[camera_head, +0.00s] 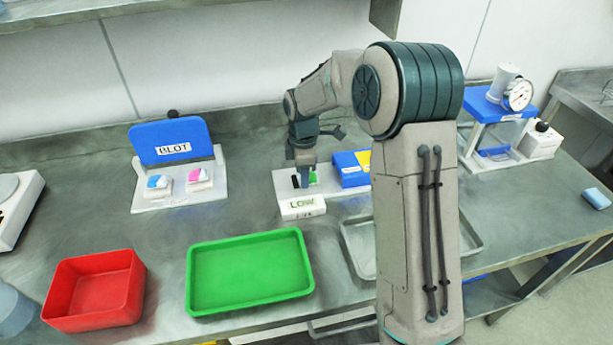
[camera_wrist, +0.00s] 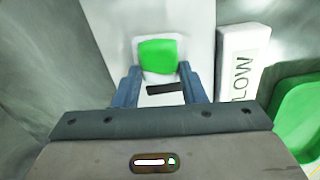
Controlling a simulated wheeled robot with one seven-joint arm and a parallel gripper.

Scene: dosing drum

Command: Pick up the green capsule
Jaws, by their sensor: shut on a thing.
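The green capsule shows in the wrist view (camera_wrist: 158,55) as a bright green block with white around it. My gripper (camera_wrist: 159,70) has one blue finger on each side of it, shut on it at the fingertips. In the head view, a small part of the green capsule (camera_head: 313,178) shows beside the fingers of my gripper (camera_head: 304,180), over a white base. Whether the capsule still touches the base is hard to tell. A short dark bar or slot (camera_wrist: 166,89) shows between the fingers.
A blue box (camera_head: 350,170) is close on the right. A green tray (camera_head: 250,309), a red bin (camera_head: 92,318) and a metal tray (camera_head: 474,243) lie nearer.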

